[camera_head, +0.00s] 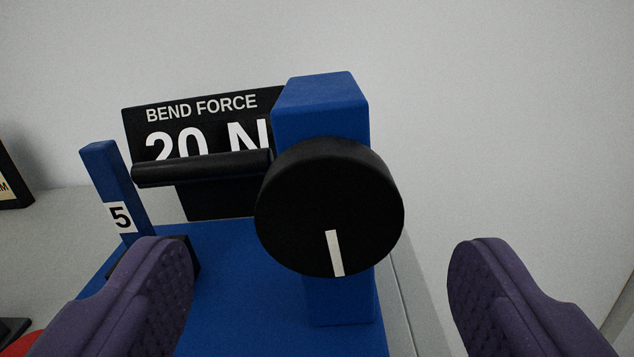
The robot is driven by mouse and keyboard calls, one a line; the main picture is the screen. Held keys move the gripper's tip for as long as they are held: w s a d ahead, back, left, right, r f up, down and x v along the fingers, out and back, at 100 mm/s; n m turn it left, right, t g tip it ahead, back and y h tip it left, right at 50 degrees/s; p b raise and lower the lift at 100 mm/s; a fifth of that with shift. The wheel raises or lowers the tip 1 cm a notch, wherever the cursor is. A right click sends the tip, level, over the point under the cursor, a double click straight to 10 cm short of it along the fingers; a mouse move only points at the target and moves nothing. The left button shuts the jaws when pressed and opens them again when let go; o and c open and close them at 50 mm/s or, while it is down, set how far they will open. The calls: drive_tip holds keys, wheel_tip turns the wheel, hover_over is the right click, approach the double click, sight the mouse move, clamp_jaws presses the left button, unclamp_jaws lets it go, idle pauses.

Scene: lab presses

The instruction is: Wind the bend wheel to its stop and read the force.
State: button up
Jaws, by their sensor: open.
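The bend wheel (315,205) is a round black disc on a blue post (320,105). Its white mark points down, slightly right of straight down. A black sign (190,125) behind reads "BEND FORCE" and "20 N", its lower part partly covered by a black horizontal bar (200,168) beside the wheel. My gripper (320,265) is open, with one purple finger at lower left and one at lower right. The wheel is ahead of the fingers, in the gap between them in the picture. Nothing is between the fingertips.
The blue base (230,300) carries a short blue post labelled "5" (110,190) at left. A dark panel (12,175) is cut off at the left edge, with a red thing (22,344) below it. A plain pale wall stands behind. The right side is clear.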

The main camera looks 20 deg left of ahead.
sight(331, 220)
drive_tip(key=x, duration=0.4)
drive_tip(key=shift+w+d, duration=0.1)
drive_tip(key=shift+d, duration=0.05)
drive_tip(key=shift+c, duration=0.2)
drive_tip(key=c, duration=1)
drive_tip(key=shift+m, duration=0.3)
